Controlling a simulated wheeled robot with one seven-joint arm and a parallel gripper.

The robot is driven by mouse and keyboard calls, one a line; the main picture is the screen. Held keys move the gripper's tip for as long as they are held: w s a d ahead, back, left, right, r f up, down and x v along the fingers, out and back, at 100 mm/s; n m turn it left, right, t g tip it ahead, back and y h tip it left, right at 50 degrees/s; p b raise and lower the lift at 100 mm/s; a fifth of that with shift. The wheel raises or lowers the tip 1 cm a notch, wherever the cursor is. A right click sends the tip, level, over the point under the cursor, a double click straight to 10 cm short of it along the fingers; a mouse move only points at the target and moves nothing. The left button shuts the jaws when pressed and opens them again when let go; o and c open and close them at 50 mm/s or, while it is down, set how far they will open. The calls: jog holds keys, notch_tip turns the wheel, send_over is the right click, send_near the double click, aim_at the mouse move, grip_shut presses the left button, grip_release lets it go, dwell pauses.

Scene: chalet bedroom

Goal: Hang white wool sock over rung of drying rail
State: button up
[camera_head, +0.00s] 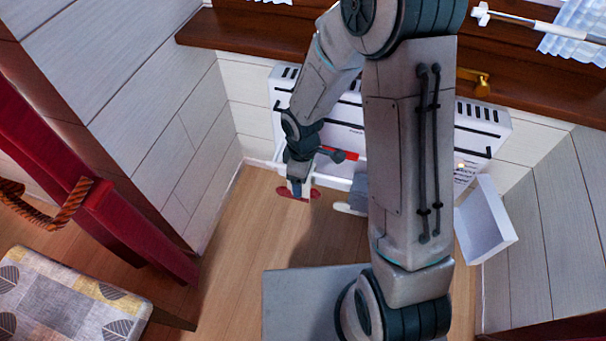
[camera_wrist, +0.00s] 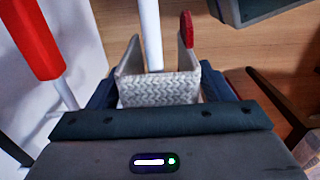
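The white wool sock shows in the wrist view (camera_wrist: 160,90) as a knitted, pale grey-white saddle with two flaps and a red tip. Its flaps lie on either side of a white rung (camera_wrist: 150,30) of the drying rail. I cannot tell whether the sock rests on the rung. My gripper (camera_wrist: 160,98) has its dark fingers close against both sides of the sock, so it appears shut on it. In the head view, my gripper (camera_head: 298,184) is at the left end of the drying rail (camera_head: 333,182), with the sock's red parts (camera_head: 284,192) just below it.
A red item (camera_head: 342,154) is on the rail; it also shows in the wrist view (camera_wrist: 35,40). A grey item (camera_head: 350,207) hangs farther right, partly behind my arm. The white radiator (camera_head: 480,125) stands behind. A white box (camera_head: 487,222) is at right. Floor (camera_head: 235,245) is clear at left.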

jog(key=shift+o, duration=0.3)
jog(key=shift+r, duration=0.1)
notch_tip(320, 180, up, 14)
jog(key=p, duration=0.5)
jog(key=s+d+r+m+t+p, duration=0.1)
jog(key=s+d+r+m+p, duration=0.3)
jog(key=r+p, duration=0.3)
jog(key=s+d+r+m+t+p, duration=0.1)
jog(key=s+d+r+m+p, duration=0.3)
jog(key=r, duration=1.3)
jog(key=s+d+r+m+p, duration=0.4)
jog(key=r+m+p, duration=0.2)
jog(key=r+p, duration=0.5)
notch_tip(320, 180, up, 2)
jog(key=shift+r+t, duration=0.1)
jog(key=shift+t, duration=0.3)
